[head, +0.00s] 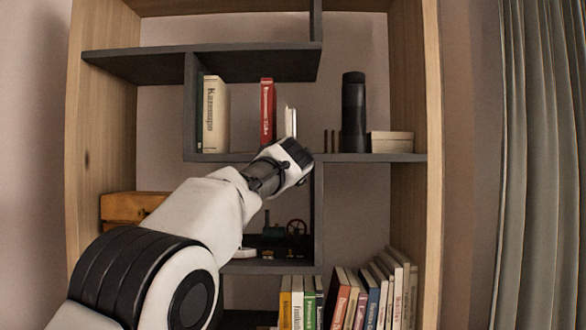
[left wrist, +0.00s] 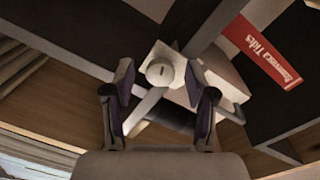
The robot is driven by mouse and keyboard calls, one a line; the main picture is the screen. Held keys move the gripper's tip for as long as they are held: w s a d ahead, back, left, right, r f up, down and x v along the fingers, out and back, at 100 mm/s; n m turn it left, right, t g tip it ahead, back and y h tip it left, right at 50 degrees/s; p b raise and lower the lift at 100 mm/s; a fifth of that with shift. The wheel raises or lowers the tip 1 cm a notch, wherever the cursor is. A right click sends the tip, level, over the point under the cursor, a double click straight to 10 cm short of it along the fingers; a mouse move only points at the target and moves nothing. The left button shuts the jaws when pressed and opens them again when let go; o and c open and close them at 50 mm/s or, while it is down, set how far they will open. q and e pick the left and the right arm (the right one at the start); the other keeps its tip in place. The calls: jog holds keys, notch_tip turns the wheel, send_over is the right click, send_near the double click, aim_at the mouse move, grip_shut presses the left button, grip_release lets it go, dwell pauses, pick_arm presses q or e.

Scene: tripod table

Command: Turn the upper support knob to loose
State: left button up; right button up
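In the left wrist view, a pale round knob (left wrist: 160,72) with a short dark mark on its face sits on a white, angular bracket (left wrist: 182,92). A light bar runs from it to the lower left, and dark bars lie around it. My left gripper (left wrist: 161,70) is open; its two fingers stand apart on either side of the knob in the picture. I cannot tell how far beyond the fingertips the knob lies, and no contact shows. In the head view my left arm reaches up to the middle of the picture, and its fingers cannot be made out. The knob is not visible there. My right gripper is not in view.
A wooden bookcase (head: 432,200) with dark shelves stands ahead. It holds a red book (head: 267,110), a black cylinder (head: 354,112), a small box (head: 391,142) and several books in the lower right. A grey curtain (head: 543,170) hangs at the right.

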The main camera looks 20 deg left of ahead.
pick_arm(q)
jog(key=v, duration=1.2)
jog(key=shift+w+a+f, duration=0.1)
